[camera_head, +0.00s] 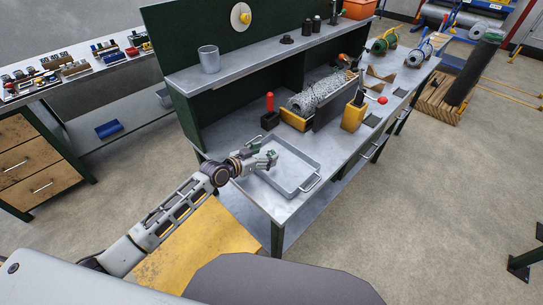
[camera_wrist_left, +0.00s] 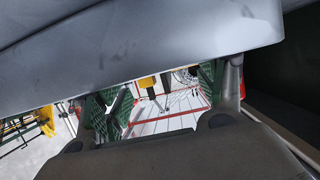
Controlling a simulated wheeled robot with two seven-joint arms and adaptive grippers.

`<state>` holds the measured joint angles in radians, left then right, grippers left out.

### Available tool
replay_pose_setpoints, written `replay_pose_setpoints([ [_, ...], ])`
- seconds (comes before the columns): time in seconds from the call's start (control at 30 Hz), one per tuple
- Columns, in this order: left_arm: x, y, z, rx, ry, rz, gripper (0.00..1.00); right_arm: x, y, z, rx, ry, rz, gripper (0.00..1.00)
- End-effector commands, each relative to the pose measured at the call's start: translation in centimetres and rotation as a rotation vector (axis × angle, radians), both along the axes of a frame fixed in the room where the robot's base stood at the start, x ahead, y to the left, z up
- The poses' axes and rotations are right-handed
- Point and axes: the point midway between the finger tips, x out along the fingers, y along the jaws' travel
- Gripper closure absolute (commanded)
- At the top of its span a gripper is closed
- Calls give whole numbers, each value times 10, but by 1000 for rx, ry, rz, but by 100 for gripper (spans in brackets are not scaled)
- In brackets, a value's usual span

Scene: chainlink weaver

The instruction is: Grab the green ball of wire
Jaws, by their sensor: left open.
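A green spool of wire (camera_head: 381,45), the only green wire I make out, stands at the far right part of the workbench top, small in the head view. A blue-grey spool (camera_head: 418,55) stands to its right. My left gripper (camera_head: 268,160) is over the near left end of the bench, at the metal tray, well apart from the green spool. In the left wrist view the gripper (camera_wrist_left: 155,103) is open, its green finger pads apart with nothing seen between them. The green spool cannot be made out in that view. My right gripper is not in view.
The shallow metal tray (camera_head: 297,190) lies below my left gripper. A yellow block holder (camera_head: 352,117), a red-handled tool (camera_head: 270,103) and a rolled chain-link mesh (camera_head: 318,92) stand between it and the spools. A shelf (camera_head: 250,65) with a metal cup (camera_head: 209,60) overhangs the back.

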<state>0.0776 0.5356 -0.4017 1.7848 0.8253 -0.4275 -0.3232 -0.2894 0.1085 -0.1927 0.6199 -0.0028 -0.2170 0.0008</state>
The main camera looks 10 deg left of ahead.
Motion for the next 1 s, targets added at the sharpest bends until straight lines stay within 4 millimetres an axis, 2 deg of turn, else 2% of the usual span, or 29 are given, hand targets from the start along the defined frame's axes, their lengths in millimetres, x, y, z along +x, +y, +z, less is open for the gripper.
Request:
replay_pose_setpoints([
  [0.5,30,-21,-15,-2,1,1,29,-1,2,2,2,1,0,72],
  [1.0,31,-22,-16,-1,1,0,29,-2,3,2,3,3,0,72],
])
